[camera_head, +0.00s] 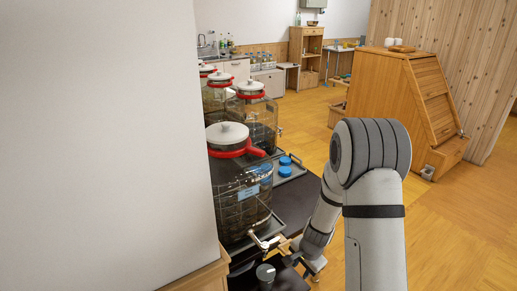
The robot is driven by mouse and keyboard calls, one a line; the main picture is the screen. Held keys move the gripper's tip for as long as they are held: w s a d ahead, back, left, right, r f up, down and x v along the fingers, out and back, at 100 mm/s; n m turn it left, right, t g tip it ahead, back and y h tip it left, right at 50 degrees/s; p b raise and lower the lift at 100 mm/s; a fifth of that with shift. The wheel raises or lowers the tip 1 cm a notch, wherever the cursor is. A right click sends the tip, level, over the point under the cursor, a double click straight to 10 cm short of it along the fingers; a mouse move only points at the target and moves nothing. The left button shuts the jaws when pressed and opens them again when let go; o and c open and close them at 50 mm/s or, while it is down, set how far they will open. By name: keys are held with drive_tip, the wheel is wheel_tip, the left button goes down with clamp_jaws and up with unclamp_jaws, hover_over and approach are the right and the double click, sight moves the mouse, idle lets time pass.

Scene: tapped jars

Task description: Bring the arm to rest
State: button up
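My arm reaches in from the lower right, bends at a grey joint, and comes down to the counter's edge. My gripper (298,262) is at its end, small and low in the picture, just right of the nearest jar's tap (266,241). Its fingers are too small and overlapped to show whether they are open or shut. The nearest glass jar (240,200) has a white lid and a red clamp ring. A dark round object (265,273) is below the tap, partly cut off by the picture's edge.
More lidded jars (256,115) stand in a row behind on the dark counter (292,205). Blue lids (286,164) lie beside them. A white wall (100,140) blocks the left. A wooden cabinet (385,90) stands at the back right. The wooden floor (460,235) at right is open.

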drive_tip(key=s+a+r+n, duration=0.1)
drive_tip(key=s+r+n, duration=0.25)
drive_tip(key=r, duration=0.65)
drive_tip(key=s+r+n, duration=0.2)
drive_tip(key=s+r, duration=0.2)
drive_tip(key=r, duration=0.5)
drive_tip(key=s+d+r+n+t+h, duration=0.1)
drive_tip(key=s+r+n, duration=0.4)
drive_tip(key=s+r, duration=0.5)
drive_tip(key=s+d, duration=0.1)
drive_tip(key=s, duration=0.3)
drive_tip(key=shift+d+r+t, duration=0.15)
drive_tip(key=shift+d+t, duration=0.05)
drive_tip(key=shift+t, duration=0.1)
drive_tip(key=shift+w, duration=0.15)
